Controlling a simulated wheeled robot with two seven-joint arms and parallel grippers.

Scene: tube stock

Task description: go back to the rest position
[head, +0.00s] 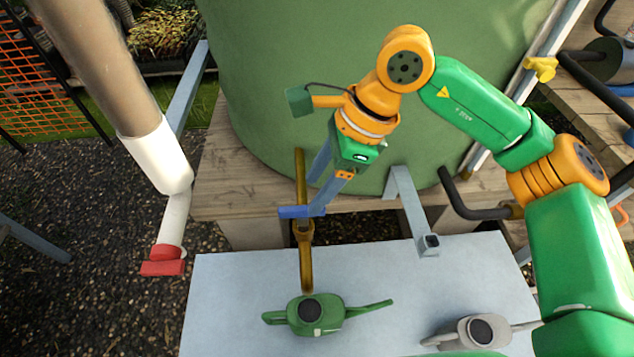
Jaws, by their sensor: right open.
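My right gripper (316,193) is at the end of the green and orange arm that comes in from the right. Its two grey-blue fingers are apart and point down and left, with nothing seen between them. The fingertips are close to the blue lever (294,212) of a brass tap (304,259) in front of the big green tank (290,90). I cannot tell whether a finger touches the lever. My left gripper is not in view.
A green watering can (328,316) stands under the tap on a pale table (225,300). A grey watering can (463,333) stands to its right. A white pipe (160,155) with a red valve (164,266) hangs at left. A grey bracket (412,210) juts out right of the tap.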

